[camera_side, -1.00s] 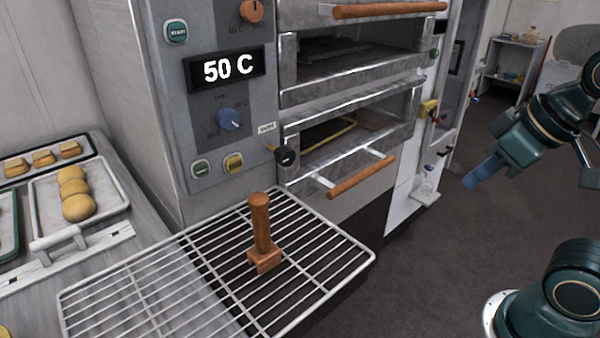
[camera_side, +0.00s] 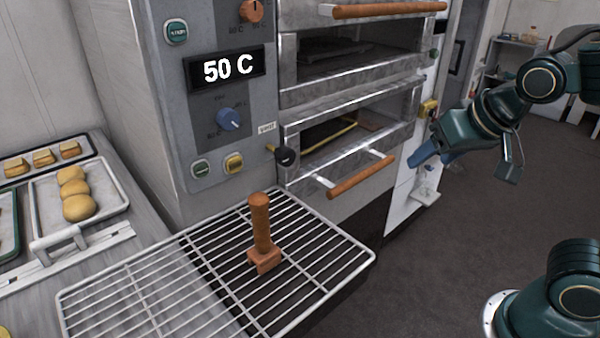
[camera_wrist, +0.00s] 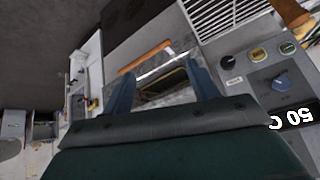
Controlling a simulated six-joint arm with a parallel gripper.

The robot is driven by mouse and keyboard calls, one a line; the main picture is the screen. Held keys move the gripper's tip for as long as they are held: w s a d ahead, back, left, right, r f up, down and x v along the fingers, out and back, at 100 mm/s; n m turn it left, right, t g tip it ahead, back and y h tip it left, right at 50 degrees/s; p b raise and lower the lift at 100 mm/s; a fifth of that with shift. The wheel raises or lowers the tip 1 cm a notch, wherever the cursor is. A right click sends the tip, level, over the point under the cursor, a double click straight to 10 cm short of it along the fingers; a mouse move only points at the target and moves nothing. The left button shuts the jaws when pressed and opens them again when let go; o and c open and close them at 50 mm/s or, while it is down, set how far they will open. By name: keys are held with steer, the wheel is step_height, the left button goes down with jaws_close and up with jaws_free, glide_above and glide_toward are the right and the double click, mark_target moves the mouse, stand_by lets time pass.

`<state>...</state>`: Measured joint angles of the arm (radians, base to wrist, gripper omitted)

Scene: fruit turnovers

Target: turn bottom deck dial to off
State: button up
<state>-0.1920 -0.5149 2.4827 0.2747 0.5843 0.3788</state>
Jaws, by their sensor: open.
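The oven's control panel (camera_side: 178,140) shows a "50 C" display (camera_side: 224,69). A blue dial (camera_side: 229,119) sits below the display, and an orange-brown dial (camera_side: 251,11) sits above it. Which one is the bottom deck dial is not readable, but the blue one is the lower. The blue dial also shows in the wrist view (camera_wrist: 283,82). My gripper (camera_side: 430,150) is to the right of the oven, well apart from the panel. In the wrist view my gripper (camera_wrist: 165,90) has its two blue fingers spread and nothing between them.
A lower oven door with a wooden handle (camera_side: 361,177) and a black knob (camera_side: 285,156) stick out near the panel. A wire rack (camera_side: 180,290) with an upright wooden-handled tool (camera_side: 262,230) stands in front. Trays of pastry lie at left.

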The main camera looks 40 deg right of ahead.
steer(key=w+m+t+h, duration=0.2)
steer(key=w+m, duration=0.2)
steer(key=w, duration=0.4)
steer(key=t+y, duration=0.3)
steer(key=t, duration=0.6)
glide_toward(231, 121)
steer(key=shift+n, duration=0.4)
steer(key=s, duration=0.5)
steer(key=shift+d+f, duration=0.1)
steer(key=shift+w, duration=0.1)
steer(key=shift+w, duration=6.8)
